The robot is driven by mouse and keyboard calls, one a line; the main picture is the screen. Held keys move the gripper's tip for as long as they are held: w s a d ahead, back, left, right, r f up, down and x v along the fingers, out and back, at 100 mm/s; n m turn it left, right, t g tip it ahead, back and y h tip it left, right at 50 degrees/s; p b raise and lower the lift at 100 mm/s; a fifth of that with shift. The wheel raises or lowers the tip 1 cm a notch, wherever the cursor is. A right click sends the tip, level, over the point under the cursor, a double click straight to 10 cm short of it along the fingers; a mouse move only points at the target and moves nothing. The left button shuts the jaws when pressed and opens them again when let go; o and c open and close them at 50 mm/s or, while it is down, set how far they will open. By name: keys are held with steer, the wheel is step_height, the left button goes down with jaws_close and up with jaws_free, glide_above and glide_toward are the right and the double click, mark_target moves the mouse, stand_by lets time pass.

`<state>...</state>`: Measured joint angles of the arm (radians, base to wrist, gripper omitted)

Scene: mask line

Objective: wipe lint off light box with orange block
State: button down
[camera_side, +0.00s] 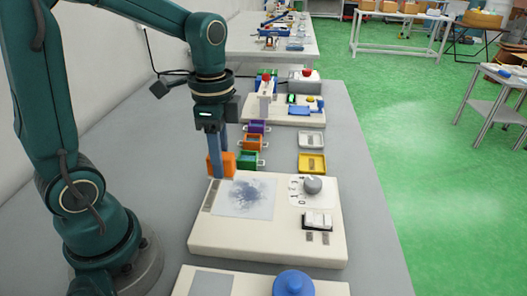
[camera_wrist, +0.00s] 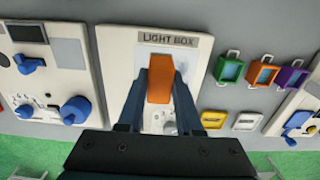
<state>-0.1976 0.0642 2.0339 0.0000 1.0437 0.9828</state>
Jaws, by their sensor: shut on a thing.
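The light box (camera_side: 265,243) is a cream slab with a pale square panel (camera_side: 228,208). My gripper (camera_side: 219,172) is shut on the orange block (camera_side: 229,163), near the far left corner of the box. In the wrist view, the orange block (camera_wrist: 160,82) sits between both fingers, below the LIGHT BOX label (camera_wrist: 175,39). Block and fingers hide much of the panel there. I cannot tell whether the block touches the box.
The box also carries a grey knob (camera_side: 313,185) and a black-and-white switch (camera_side: 317,220). Small colored bins, including a green one (camera_side: 247,160), stand just behind it. A yellow tray (camera_side: 312,164) is at the back right. Another panel with a blue knob (camera_side: 294,284) lies in front.

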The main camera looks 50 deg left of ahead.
step_height(320, 180, down, 6)
steer(key=shift+r, duration=0.1)
steer(key=shift+w+d+f, duration=0.25)
steer(key=shift+w+d, duration=2.7)
steer(key=shift+w+a, duration=0.5)
steer(key=shift+a, duration=0.05)
steer(key=shift+s+a, duration=2.95)
steer(key=shift+s, duration=0.15)
steer(key=shift+w+a, duration=0.25)
steer(key=shift+w, duration=0.5)
steer(key=shift+w+d, duration=2.65)
steer(key=shift+d, duration=0.1)
steer(key=shift+w+d+r, duration=0.15)
steer(key=shift+r, duration=0.05)
step_height(320, 180, up, 8)
steer(key=shift+f, duration=0.1)
